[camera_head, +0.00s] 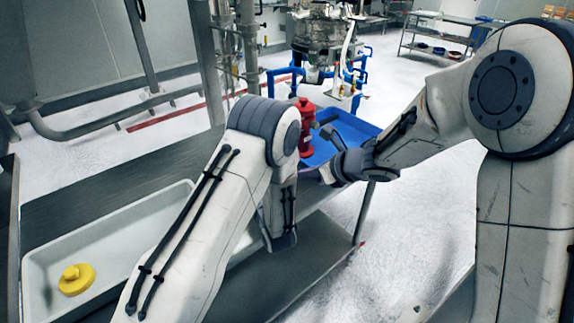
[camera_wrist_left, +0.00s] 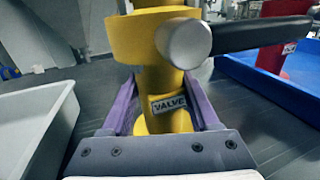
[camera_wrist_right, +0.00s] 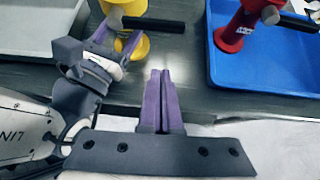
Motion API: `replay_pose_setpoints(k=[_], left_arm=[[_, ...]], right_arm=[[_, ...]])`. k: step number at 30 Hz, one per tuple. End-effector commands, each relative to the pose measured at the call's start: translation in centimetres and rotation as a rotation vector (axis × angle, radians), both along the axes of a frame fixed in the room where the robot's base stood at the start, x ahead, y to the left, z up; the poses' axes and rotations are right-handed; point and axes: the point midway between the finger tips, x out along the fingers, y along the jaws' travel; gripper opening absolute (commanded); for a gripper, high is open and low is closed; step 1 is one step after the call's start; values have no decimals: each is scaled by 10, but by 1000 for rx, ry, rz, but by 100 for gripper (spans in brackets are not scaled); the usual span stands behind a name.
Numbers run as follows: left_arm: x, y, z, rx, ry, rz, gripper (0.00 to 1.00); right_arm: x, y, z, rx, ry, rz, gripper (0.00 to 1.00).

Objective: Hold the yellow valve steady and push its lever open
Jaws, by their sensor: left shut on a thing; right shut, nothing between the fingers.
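The yellow valve (camera_wrist_left: 165,105) stands upright on the dark table, with a "VALVE" label on its body. Its black lever (camera_wrist_left: 262,35) sticks out to the right from a grey round pivot. My left gripper (camera_wrist_left: 160,92) is shut around the valve's body, below the lever. In the right wrist view the valve (camera_wrist_right: 138,46) and its lever (camera_wrist_right: 155,23) show at upper left. My right gripper (camera_wrist_right: 160,75) is shut and empty, in front of the valve and apart from the lever. In the head view my left arm hides the valve.
A red valve (camera_wrist_right: 232,38) with a black lever stands in a blue tray (camera_wrist_right: 265,78) to the right. A white tray (camera_head: 40,255) at the left holds a yellow round part (camera_head: 76,280). The table (camera_head: 110,185) between the trays is mostly clear.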

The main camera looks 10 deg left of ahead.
Motion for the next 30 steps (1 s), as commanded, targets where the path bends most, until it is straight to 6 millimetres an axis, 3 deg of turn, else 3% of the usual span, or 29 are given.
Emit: replay_pose_setpoints(k=[5,19,24,30], left_arm=[[0,0,0,0,0,0,0],[0,0,0,1,-1,0,0],[0,0,0,0,0,0,0],[0,0,0,1,-1,0,0]], right_arm=[[6,8,-8,2,2,0,0],[49,62,-64,0,2,1,0],[50,61,-37,3,-3,-1,0],[49,61,-24,1,1,-1,0]])
